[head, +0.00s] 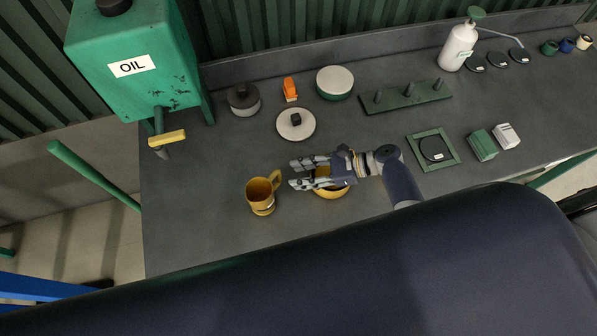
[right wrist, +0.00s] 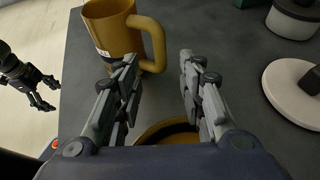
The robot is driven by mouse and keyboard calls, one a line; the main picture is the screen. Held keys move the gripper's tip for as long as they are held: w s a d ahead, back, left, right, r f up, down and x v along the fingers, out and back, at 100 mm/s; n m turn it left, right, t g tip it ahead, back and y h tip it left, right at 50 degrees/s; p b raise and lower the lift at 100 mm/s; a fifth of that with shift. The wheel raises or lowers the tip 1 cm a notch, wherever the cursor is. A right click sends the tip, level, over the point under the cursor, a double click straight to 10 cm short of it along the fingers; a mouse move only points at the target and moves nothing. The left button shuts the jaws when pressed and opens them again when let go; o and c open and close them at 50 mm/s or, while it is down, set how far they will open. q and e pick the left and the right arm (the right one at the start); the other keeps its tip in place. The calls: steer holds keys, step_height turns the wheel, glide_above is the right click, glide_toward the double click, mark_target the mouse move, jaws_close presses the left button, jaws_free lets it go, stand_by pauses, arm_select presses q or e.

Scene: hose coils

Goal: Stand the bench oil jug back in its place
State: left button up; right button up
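The yellow jug (head: 260,197) stands upright on the bench near its front left part, its handle toward my right gripper. It also shows in the right wrist view (right wrist: 113,38), with a small label on its side. My right gripper (head: 292,173) is open and empty, its fingers pointing at the jug's handle without touching it. A yellow bowl (head: 331,193) is partly hidden under that gripper. My left gripper (right wrist: 42,95) shows only in the right wrist view, out past the bench edge; its fingers look apart and empty.
A green oil tank (head: 130,90) with a yellow-handled tap (head: 166,138) stands at the left. Lids, an orange item (head: 290,88), a peg rack (head: 405,96), a green square frame (head: 433,150), small boxes and a white bottle (head: 458,46) stand behind and right.

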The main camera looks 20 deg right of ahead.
steer(key=shift+p+v, duration=0.7)
steer(key=shift+v, duration=1)
steer(key=shift+d, duration=0.1)
steer(key=v, duration=1.2)
